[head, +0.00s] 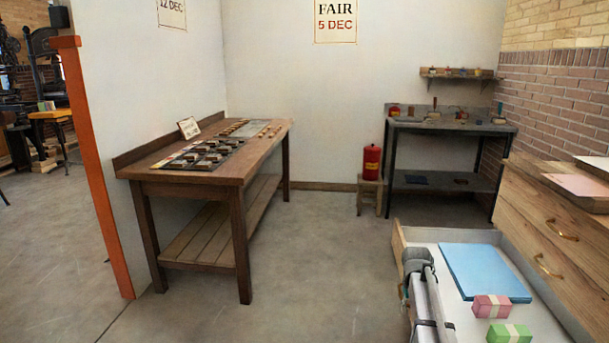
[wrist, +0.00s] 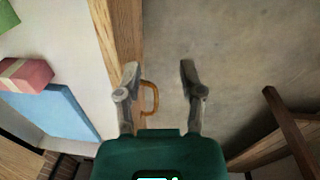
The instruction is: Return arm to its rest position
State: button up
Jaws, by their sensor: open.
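My gripper (wrist: 159,70) is open and empty in the wrist view, its two fingers apart. Its left finger overlaps the wooden front of the open drawer (wrist: 121,30), and its right finger shows against the floor. The drawer's curved handle (wrist: 150,97) appears between the fingers, close beside the left one; I cannot tell the gap in depth. In the head view, part of my arm (head: 425,290) stands at the left side of the open drawer (head: 398,245). My fingertips do not show clearly there.
The drawer holds a blue sheet (head: 483,272), a pink block (head: 491,306) and a green block (head: 509,333). The wooden cabinet (head: 545,215) is at right. A wooden table (head: 236,168) stands left, a red can (head: 372,160) on a stool at the back. Floor between is clear.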

jog(key=s+a+f+y+b, duration=0.1)
jog(key=s+a+f+b, duration=0.2)
jog(key=s+a, duration=0.65)
jog(key=s+a+f+b, duration=0.2)
jog(key=s+a, duration=0.5)
jog(key=s, duration=0.5)
notch_tip(320, 180, up, 38)
jog(key=p, duration=3.8)
jog(key=shift+w, duration=0.2)
